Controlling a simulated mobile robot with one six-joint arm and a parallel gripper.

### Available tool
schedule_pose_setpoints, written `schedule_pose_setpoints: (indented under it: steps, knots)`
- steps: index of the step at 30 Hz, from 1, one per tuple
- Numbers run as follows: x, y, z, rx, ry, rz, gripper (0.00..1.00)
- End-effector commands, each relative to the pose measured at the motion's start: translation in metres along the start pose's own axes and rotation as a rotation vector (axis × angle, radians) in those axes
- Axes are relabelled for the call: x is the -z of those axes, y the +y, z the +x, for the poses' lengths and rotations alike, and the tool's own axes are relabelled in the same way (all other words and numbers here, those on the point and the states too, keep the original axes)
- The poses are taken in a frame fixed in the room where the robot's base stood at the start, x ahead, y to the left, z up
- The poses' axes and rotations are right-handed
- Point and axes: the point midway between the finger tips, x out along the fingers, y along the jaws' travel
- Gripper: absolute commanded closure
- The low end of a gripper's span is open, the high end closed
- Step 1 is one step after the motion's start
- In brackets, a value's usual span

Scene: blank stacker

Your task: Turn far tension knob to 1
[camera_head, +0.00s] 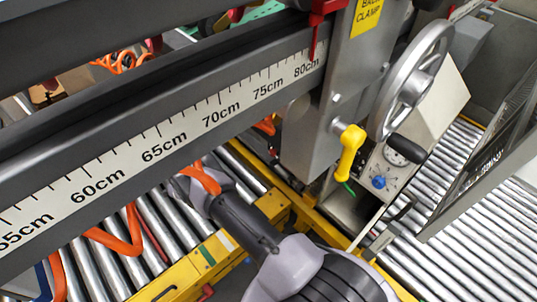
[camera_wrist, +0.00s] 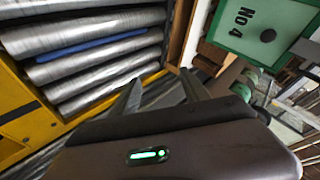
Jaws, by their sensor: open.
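A small blue knob (camera_head: 379,182) sits on a pale control panel (camera_head: 369,192) under the handwheel in the head view. A round dial (camera_head: 398,155) is just above it. I cannot tell whether this knob is the far tension knob, and its setting is too small to read. My gripper (camera_head: 184,186) is well to the left of the panel, above the rollers and partly behind an orange hose. In the wrist view my gripper (camera_wrist: 160,88) is open, with nothing between its fingers. No knob can be made out in that view.
A ruled beam (camera_head: 190,130) crosses above my arm. A silver handwheel (camera_head: 412,80) and yellow handle (camera_head: 350,150) stand near the panel. A yellow rail (camera_head: 190,275) edges the rollers. The wrist view shows rollers (camera_wrist: 95,72) and a green "No 4" plate (camera_wrist: 255,30).

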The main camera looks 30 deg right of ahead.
Motion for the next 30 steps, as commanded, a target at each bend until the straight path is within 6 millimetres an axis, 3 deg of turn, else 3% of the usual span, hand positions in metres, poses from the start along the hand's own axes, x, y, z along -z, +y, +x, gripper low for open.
schedule_pose_setpoints:
  steps: [1, 3, 6, 9, 12, 17, 24, 30]
  knots:
    - [0.038, 0.011, -0.006, -0.036, 0.157, 0.007, 0.46]
    - [0.09, 0.042, -0.027, -0.155, 0.38, -0.014, 0.46]
    - [0.137, 0.089, -0.069, -0.38, 0.595, -0.075, 0.46]
    - [0.156, 0.119, -0.104, -0.556, 0.693, -0.129, 0.46]
    - [0.163, 0.133, -0.117, -0.635, 0.724, -0.154, 0.46]
    - [0.182, 0.152, -0.1, -0.646, 0.728, -0.152, 0.46]
    - [0.23, 0.189, -0.056, -0.643, 0.728, -0.151, 0.46]
    - [0.261, 0.211, -0.03, -0.64, 0.727, -0.15, 0.46]
